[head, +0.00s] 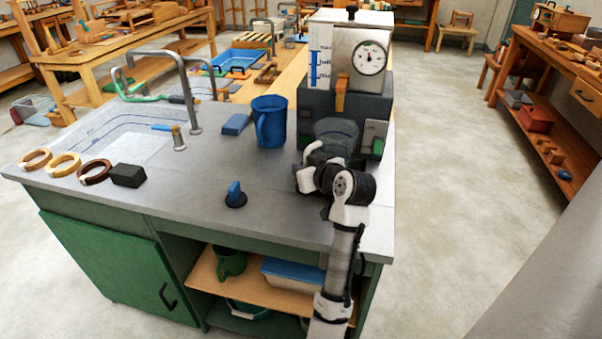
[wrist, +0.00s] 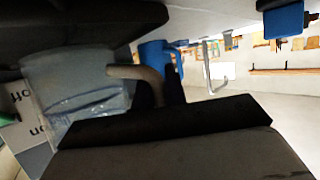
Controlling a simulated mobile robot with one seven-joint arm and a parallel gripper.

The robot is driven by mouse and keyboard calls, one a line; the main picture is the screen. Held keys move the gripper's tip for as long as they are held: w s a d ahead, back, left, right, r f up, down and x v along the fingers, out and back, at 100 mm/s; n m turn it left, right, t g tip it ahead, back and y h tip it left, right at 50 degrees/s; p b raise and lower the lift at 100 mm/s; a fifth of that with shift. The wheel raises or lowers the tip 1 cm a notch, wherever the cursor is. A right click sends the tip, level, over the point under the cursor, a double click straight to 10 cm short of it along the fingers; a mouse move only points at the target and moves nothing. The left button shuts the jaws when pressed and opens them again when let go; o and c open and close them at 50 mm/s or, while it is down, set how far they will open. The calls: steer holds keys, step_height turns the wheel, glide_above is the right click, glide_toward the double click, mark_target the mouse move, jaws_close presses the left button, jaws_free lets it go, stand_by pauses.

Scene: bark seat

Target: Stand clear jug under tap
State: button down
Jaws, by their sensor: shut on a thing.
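The clear jug (head: 337,129) is at the dark front of the dispenser (head: 358,58), which has a round gauge. The orange tap lever (head: 341,95) is just above the jug's rim; the spout cannot be made out. My gripper (head: 313,166) is at the jug's left front, shut on its pale curved handle (head: 312,148). In the wrist view, which looks upside down, the jug (wrist: 72,85) is at left and its handle runs down to my dark gripper (wrist: 160,108). The jug looks upright. Its base is hidden, so I cannot tell whether it touches anything.
A blue jug (head: 269,121) and a blue block (head: 236,124) stand left of the dispenser. A blue knob (head: 235,193) is near the counter's front. The sink (head: 125,140), rings and a black block (head: 128,175) are further left. The counter between knob and blue jug is clear.

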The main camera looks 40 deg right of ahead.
steer(key=shift+w+d, duration=0.15)
steer(key=shift+f+b, duration=0.4)
steer(key=shift+f, duration=0.15)
stand_by(0.4)
steer(key=c, duration=1.4)
jaws_free()
steer(key=shift+o, duration=0.2)
steer(key=b+v, duration=0.2)
steer(key=v, duration=1.2)
steer(key=shift+w, duration=0.1)
